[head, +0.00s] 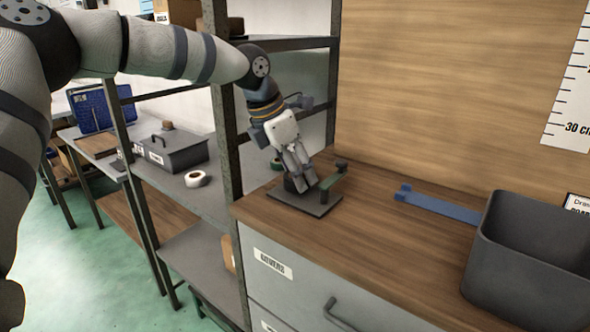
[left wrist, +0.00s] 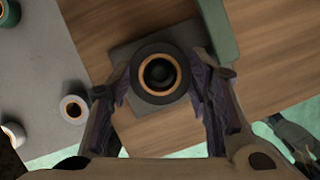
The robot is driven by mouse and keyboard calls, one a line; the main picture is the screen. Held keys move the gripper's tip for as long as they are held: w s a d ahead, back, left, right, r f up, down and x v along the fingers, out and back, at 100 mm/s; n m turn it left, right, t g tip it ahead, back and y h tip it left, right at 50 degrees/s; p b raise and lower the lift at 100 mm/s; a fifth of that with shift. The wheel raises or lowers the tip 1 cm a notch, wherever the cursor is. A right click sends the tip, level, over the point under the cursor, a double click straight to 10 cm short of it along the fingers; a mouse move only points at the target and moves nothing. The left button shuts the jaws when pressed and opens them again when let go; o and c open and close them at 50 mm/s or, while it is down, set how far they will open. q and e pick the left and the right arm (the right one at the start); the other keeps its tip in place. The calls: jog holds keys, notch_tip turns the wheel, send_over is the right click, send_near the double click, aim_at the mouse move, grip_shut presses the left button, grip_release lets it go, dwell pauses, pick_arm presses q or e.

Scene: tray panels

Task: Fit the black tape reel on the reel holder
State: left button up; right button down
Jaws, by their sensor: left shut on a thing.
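The black tape reel (left wrist: 160,98) is a dark ring with a tan inner rim. My left gripper (head: 301,178) is shut on it, with one finger on each side in the left wrist view (left wrist: 163,92). The reel holder has a dark square base plate (head: 318,208) and a green arm (head: 334,178), on the near left corner of the wooden counter. In the left wrist view the reel lies over the plate (left wrist: 140,122), beside the green arm (left wrist: 217,32). A dark round shape shows through the reel's hole; I cannot tell whether the reel is around the spindle.
A blue bar (head: 440,207) and a dark grey bin (head: 525,265) are on the counter to the right. A shelf post (head: 228,140) stands close left of my gripper. A white tape roll (head: 196,179) and a grey case (head: 175,150) are on the shelf.

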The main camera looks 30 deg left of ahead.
pick_arm(q)
jog(key=shift+f, duration=0.6)
jog(key=o, duration=0.8)
jog(key=shift+r, duration=0.1)
jog(key=p+v, duration=0.1)
jog(key=v, duration=0.5)
jog(key=shift+r+p, duration=0.1)
jog(key=shift+p, duration=0.3)
jog(key=v, duration=0.4)
jog(key=shift+s+r, duration=0.1)
jog(key=shift+r, duration=0.2)
pick_arm(e)
jog(key=shift+w+r+t, duration=0.5)
jog(key=shift+w+r, duration=0.65)
jog(key=shift+w, duration=0.05)
